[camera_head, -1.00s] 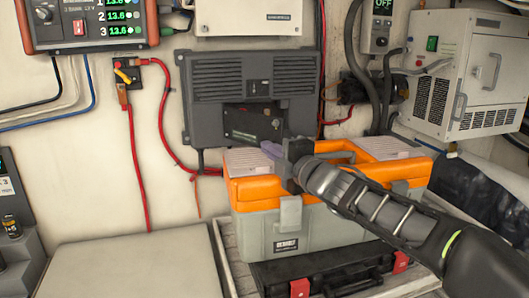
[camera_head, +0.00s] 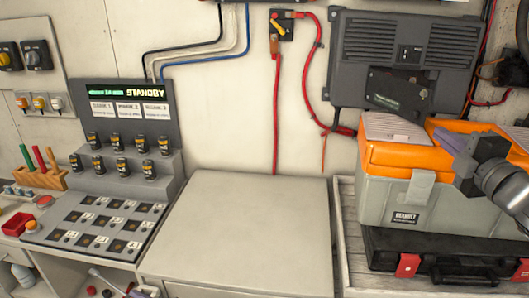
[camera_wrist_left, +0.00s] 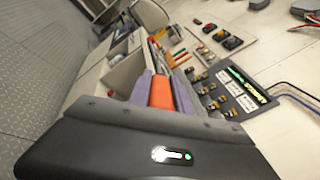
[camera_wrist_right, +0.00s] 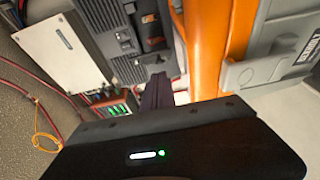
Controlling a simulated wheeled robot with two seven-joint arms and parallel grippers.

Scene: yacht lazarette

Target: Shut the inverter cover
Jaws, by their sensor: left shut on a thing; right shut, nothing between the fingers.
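The inverter (camera_head: 345,75) is a dark grey vented box on the wall, at upper right in the head view. A dark panel (camera_head: 397,92) sits slightly tilted at its lower recess; how far it stands open I cannot tell. The inverter also shows in the right wrist view (camera_wrist_right: 100,15). My right gripper (camera_head: 447,138) is shut and empty, below and right of the panel, above the toolbox, apart from the inverter. My left gripper (camera_wrist_left: 160,95) is outside the head view; in the left wrist view it is shut on an orange object (camera_wrist_left: 161,93).
Red cables (camera_head: 308,80) run left of the inverter. A pale flat locker top (camera_head: 240,220) is clear. A console (camera_head: 125,105) with small cylinders stands left.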

